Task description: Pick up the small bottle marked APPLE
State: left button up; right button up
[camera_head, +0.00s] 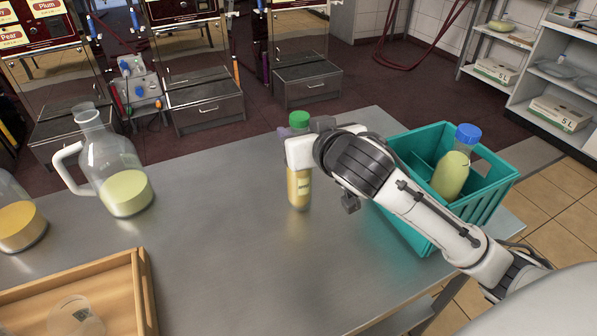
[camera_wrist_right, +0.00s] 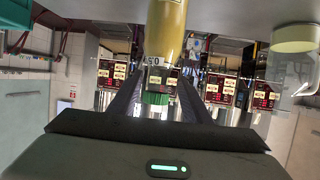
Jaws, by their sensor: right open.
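A small bottle (camera_head: 299,188) with a green cap and yellow contents stands upright on the steel table. Its pale label is too small to read in the head view. My right gripper (camera_head: 298,150) is at its upper part and hides some of it. In the right wrist view, which is upside down, the bottle (camera_wrist_right: 165,30) and its green cap lie between the two open fingers of the gripper (camera_wrist_right: 160,88). My left gripper is out of view.
A teal crate (camera_head: 409,226) at the right holds a blue-capped bottle (camera_head: 451,174). A glass jug (camera_head: 124,190) and another glass vessel (camera_head: 20,222) stand at the left. A wooden tray (camera_head: 143,290) is at front left. The table's front middle is clear.

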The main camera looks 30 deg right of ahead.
jog(key=shift+p+x, duration=0.4)
jog(key=shift+x, duration=2.35)
jog(key=shift+d+r, duration=0.1)
jog(key=shift+d, duration=0.05)
grip_shut()
jog(key=shift+w+r, duration=0.1)
jog(key=shift+r, duration=0.1)
